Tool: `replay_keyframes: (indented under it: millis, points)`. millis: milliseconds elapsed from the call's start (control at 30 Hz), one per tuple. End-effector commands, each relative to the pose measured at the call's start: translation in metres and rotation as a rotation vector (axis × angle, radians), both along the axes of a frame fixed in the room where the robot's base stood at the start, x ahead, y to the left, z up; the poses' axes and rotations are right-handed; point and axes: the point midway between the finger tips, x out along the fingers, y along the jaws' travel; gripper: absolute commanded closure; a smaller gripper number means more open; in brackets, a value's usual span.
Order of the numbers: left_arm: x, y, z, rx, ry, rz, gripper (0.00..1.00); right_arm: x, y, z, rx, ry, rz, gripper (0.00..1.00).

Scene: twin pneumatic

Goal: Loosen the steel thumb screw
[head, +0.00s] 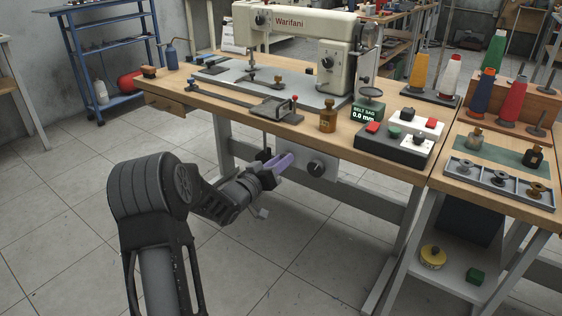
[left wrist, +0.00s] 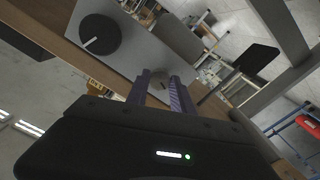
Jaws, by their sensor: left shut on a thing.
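My left gripper (head: 282,163), with purple fingers, is below the front edge of the sewing table, at the left part of a grey plate (head: 327,176) with a black dial. It is shut on a small pale thing, apparently the steel thumb screw, mostly hidden by the fingers. In the left wrist view the fingers (left wrist: 162,92) point at the grey plate (left wrist: 135,50), with the black dial (left wrist: 99,35) to their upper left. My right gripper is not in view.
The table (head: 235,118) edge is right above my left gripper. On it stand the sewing machine (head: 295,27), a brown bottle (head: 328,120), a green "BELT SAG 0.0 mm" display (head: 366,115) and a button box (head: 392,150). The floor (head: 80,200) at left is clear.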

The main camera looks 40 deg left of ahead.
Motion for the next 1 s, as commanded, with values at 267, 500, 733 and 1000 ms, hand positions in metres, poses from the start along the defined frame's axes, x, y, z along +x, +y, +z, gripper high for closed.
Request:
replay_keyframes:
  millis: [267, 500, 733, 1000]
  points:
    - [0.0, 0.0, -0.001, 0.001, 0.001, 0.0, 0.57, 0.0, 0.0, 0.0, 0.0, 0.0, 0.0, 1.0]
    - [0.0, 0.0, 0.0, 0.001, 0.0, 0.0, 0.5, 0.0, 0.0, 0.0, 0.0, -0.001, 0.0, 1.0]
    - [-0.006, 0.001, 0.0, 0.001, 0.002, 0.001, 0.5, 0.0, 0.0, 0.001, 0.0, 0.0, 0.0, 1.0]
    - [-0.046, 0.0, 0.001, 0.002, 0.003, 0.003, 0.5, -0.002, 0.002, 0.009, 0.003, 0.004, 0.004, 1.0]
